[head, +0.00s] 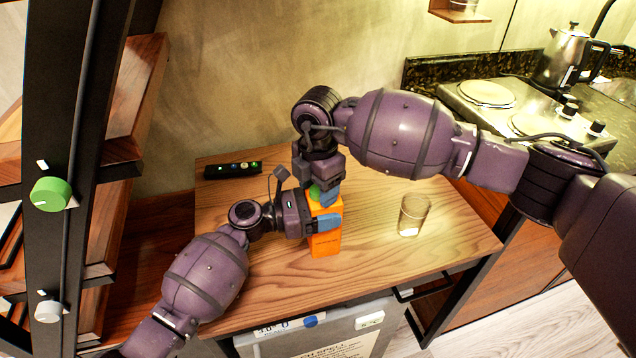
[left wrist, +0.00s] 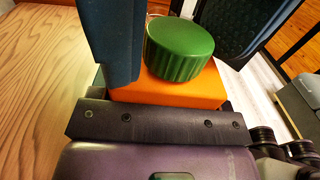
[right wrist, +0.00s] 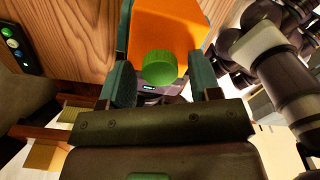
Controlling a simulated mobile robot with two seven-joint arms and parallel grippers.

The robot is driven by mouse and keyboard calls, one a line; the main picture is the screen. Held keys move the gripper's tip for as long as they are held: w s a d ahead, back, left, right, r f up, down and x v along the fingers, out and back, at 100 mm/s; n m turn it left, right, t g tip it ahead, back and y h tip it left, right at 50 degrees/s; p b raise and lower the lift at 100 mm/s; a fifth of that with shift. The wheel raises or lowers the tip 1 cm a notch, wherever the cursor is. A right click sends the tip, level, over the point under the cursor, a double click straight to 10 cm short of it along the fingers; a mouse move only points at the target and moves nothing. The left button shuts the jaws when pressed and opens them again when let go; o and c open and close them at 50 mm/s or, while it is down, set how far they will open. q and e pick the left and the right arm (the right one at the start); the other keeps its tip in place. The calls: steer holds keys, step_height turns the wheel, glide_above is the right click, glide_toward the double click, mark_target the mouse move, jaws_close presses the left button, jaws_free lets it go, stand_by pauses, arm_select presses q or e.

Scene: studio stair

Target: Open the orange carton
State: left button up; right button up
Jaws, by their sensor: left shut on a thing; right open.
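The orange carton (head: 325,238) stands upright on the wooden table, with its green cap (head: 314,190) on top. My left gripper (head: 318,224) is shut on the carton's body from the left side. In the left wrist view the carton (left wrist: 185,92) is close, with the green cap (left wrist: 180,47) seated on it. My right gripper (head: 326,190) is over the carton's top, pointing down. In the right wrist view its open fingers (right wrist: 160,80) are on either side of the green cap (right wrist: 159,67), with gaps visible between them and the cap.
A clear glass (head: 413,215) stands on the table (head: 400,258) right of the carton. A black remote-like strip (head: 232,169) with buttons lies at the back left. A stove with a kettle (head: 570,60) is at the right. The table's front centre is clear.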

steer(key=c, duration=0.9)
steer(key=n, duration=1)
steer(key=shift+n, duration=0.3)
steer(key=n, duration=0.3)
steer(key=shift+s+a, duration=0.1)
steer(key=shift+s, duration=0.05)
steer(key=o, duration=1)
steer(key=shift+c, duration=0.2)
steer(key=shift+r, duration=0.1)
